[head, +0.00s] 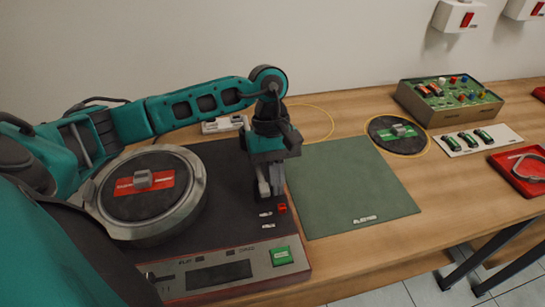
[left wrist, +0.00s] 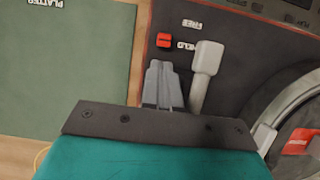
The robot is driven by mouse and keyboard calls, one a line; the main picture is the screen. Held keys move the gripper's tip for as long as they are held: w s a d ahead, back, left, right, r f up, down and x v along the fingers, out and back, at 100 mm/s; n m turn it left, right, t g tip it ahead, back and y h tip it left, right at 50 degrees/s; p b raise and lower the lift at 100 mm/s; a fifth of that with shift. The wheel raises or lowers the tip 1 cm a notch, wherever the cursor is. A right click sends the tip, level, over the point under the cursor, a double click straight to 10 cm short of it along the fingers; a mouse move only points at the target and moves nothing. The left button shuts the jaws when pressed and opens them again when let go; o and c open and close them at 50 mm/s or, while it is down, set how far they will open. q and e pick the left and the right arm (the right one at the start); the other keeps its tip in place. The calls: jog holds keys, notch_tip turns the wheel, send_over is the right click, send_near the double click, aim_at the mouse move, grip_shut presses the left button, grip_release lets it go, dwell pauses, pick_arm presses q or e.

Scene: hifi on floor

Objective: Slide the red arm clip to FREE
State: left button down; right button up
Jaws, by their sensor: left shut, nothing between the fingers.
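The hi-fi deck (head: 222,238) stands at the left of the table. Its red arm clip (head: 282,208) is near the deck's right edge, beside two small white labels. In the left wrist view the clip (left wrist: 164,41) sits beside the HELD label (left wrist: 185,46); the FREE label (left wrist: 190,24) is further up the picture. My left gripper (head: 268,192) points down over the deck, just behind the clip. Its fingers (left wrist: 160,70) are shut and empty, with a small gap to the clip in the picture. A pale grey tonearm (left wrist: 207,58) lies beside the fingers. My right gripper is out of view.
A round platter (head: 197,198) is at the deck's left, partly behind my arm. A green mat (head: 350,185) lies to the right. Beyond it are a black disc (head: 380,138), a circuit box (head: 450,115), a white card (head: 500,130) and a red tray (head: 533,185).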

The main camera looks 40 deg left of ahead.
pick_arm(q)
jog(key=shift+s+d, duration=0.4)
jog(key=shift+d, duration=0.05)
jog(key=shift+s+d, duration=0.2)
jog(key=shift+d, duration=0.05)
jog(key=shift+s+d+b, duration=0.4)
jog(key=shift+s+d, duration=0.4)
jog(key=shift+d, duration=0.1)
jog(key=v, duration=1.3)
jog(key=shift+d+f, duration=0.1)
